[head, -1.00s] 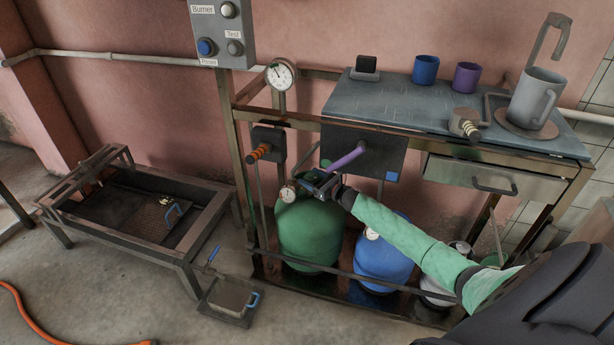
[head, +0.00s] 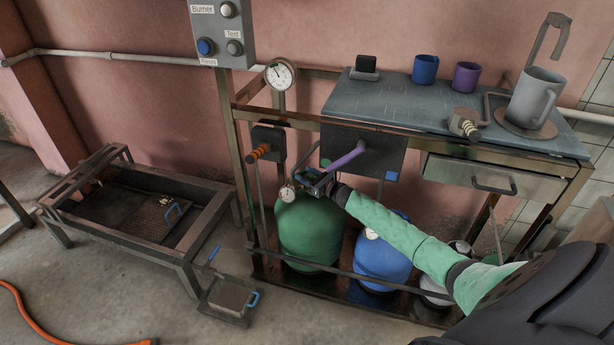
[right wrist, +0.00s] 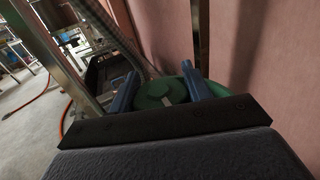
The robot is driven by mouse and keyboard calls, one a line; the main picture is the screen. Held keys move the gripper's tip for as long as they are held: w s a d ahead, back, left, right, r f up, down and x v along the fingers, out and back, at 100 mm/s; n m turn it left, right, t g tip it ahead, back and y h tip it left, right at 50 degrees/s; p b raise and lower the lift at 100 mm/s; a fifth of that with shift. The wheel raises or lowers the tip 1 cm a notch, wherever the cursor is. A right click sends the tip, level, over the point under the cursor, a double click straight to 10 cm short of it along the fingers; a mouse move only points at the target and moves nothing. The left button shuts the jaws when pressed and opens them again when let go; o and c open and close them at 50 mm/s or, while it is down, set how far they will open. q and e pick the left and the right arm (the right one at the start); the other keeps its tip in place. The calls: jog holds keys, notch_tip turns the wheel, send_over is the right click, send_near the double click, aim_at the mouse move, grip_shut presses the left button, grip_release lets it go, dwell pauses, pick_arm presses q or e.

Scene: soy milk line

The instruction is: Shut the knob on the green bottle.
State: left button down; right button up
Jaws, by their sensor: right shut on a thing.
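The green bottle (head: 309,238) stands on the low shelf under the bench. My right gripper (head: 313,181) is at its top, reaching in from the right. In the right wrist view the gripper's two blue fingers (right wrist: 160,92) are on either side of the round green knob (right wrist: 153,97), which has a pale bar across it. The gripper is shut on this knob. In the head view the gripper hides the knob. A small gauge (head: 287,193) sits at the left of the bottle's top. My left gripper is not in view.
A blue bottle (head: 383,264) stands right of the green one. A metal rail (head: 350,272) runs in front of both. A purple-handled lever (head: 346,157) is just above my gripper. A low metal frame (head: 200,225) stands on the floor at left.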

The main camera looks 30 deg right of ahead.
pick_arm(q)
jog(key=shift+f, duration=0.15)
pick_arm(e)
jog(key=shift+h, duration=0.3)
